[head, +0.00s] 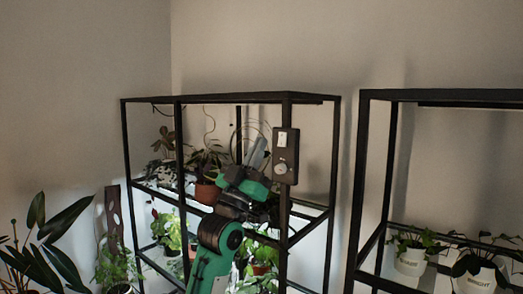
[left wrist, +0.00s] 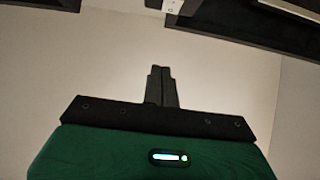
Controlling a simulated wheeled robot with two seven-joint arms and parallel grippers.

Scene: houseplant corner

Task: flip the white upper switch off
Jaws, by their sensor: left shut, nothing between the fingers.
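A dark switch box (head: 286,155) is fixed to the front right post of the left plant shelf. The white upper switch (head: 282,139) sits at its top, with a round knob (head: 282,168) below it. My left gripper (head: 260,146) is just left of the box in the head view, its grey fingers pointing up. I cannot tell whether it touches the box. In the left wrist view the fingers (left wrist: 161,72) are shut together and empty. A small white piece (left wrist: 174,6) shows at the top edge there; I cannot tell what it is. My right gripper is out of view.
The black shelf frame (head: 230,98) holds several potted plants behind my left arm. A second black shelf (head: 440,95) with white pots stands at the right. A large leafy plant (head: 40,245) is at the left. The wall above is bare.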

